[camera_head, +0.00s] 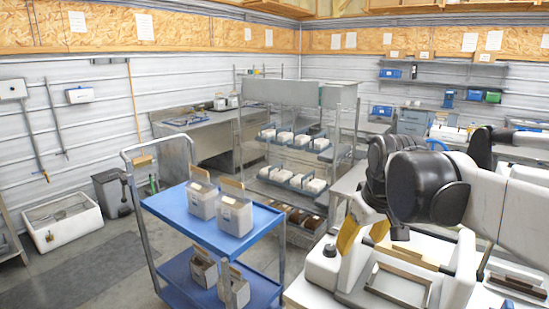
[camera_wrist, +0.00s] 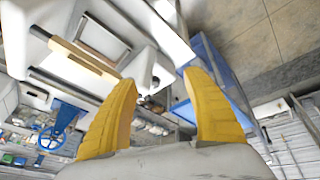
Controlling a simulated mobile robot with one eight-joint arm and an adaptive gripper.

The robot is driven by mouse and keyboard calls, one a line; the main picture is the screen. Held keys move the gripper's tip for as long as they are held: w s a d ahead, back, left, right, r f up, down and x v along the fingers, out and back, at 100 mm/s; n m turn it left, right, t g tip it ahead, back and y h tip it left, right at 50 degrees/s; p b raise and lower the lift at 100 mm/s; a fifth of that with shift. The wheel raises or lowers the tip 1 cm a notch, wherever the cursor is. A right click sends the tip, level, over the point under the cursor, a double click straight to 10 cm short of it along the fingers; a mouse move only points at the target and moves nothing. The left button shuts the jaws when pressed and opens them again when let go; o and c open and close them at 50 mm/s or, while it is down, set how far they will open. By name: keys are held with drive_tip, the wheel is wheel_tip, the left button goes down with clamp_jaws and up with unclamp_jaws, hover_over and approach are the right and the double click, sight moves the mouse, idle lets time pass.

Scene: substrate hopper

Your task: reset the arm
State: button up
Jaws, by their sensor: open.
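My arm reaches in from the right in the head view, its dark wrist joint in front of the shelves. My gripper (camera_head: 363,245) hangs at its end over the near white machine with its yellow fingers pointing down. In the wrist view my gripper (camera_wrist: 160,82) shows two yellow fingers spread wide apart, with nothing between them. The gripper is open and empty. The contact of the fingertips with the machine cannot be judged.
The white machine (camera_head: 324,268) has a framed opening on top, close to my gripper. A blue cart (camera_head: 168,207) with several grey boxes stands to the left. A metal shelf rack (camera_head: 241,130) stands behind. Floor (camera_head: 95,270) is clear at the left front.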

drive_tip(key=s+f+m+t+b, duration=0.1)
drive_tip(key=s+f+m, duration=0.1)
drive_tip(key=s+f, duration=0.3)
drive_tip(key=s+f+m+t, duration=0.1)
drive_tip(key=s+f, duration=0.5)
drive_tip(key=s, duration=0.6)
drive_tip(key=shift+s+m+t+b, duration=0.2)
drive_tip(key=shift+m+t+b, duration=0.2)
idle(0.6)
